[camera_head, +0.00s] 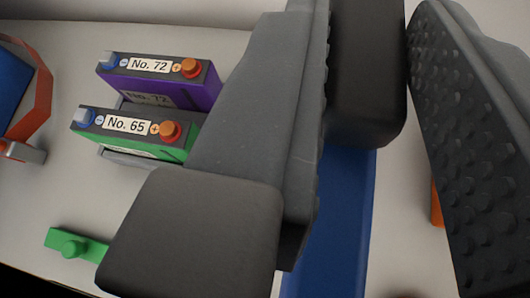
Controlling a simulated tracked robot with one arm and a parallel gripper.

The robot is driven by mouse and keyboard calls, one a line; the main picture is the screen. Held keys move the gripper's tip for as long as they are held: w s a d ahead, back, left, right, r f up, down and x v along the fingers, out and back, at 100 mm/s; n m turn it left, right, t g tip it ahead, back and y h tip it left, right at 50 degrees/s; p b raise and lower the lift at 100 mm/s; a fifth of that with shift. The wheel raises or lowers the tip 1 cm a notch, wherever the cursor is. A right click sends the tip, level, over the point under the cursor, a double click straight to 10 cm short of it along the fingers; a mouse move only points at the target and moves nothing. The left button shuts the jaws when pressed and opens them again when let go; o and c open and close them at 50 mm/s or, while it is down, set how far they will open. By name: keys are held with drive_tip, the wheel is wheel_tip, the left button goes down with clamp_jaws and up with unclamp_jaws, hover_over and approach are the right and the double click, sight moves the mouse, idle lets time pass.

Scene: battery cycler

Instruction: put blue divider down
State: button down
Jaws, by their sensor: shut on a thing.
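The blue divider (335,220) shows as a long flat blue strip below the middle, running down to the bottom edge. My gripper (385,215) fills the centre and right, with a large grey finger on the left and a dark studded pad on the right. It is shut on the blue divider, which shows beside the left finger. The divider's upper part is hidden behind dark gripper parts. Pale surface shows between its right edge and the studded pad. I cannot tell whether its lower edge touches anything.
A purple battery No. 72 (205,92) and a green battery No. 65 (192,137) stand left of my gripper. A green piece (75,246) lies lower left. An orange frame (43,95) with a blue panel (10,85) is far left. An orange part (437,205) shows behind the right pad.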

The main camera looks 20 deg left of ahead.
drive_tip(key=f, duration=0.6)
drive_tip(key=f+b, duration=0.1)
drive_tip(key=f, duration=0.3)
drive_tip(key=shift+d, duration=0.25)
drive_tip(key=c, duration=1.2)
unclamp_jaws()
drive_tip(key=shift+c, duration=0.2)
drive_tip(key=v, duration=1.2)
drive_tip(key=shift+p, duration=0.3)
drive_tip(key=shift+s+a, duration=0.1)
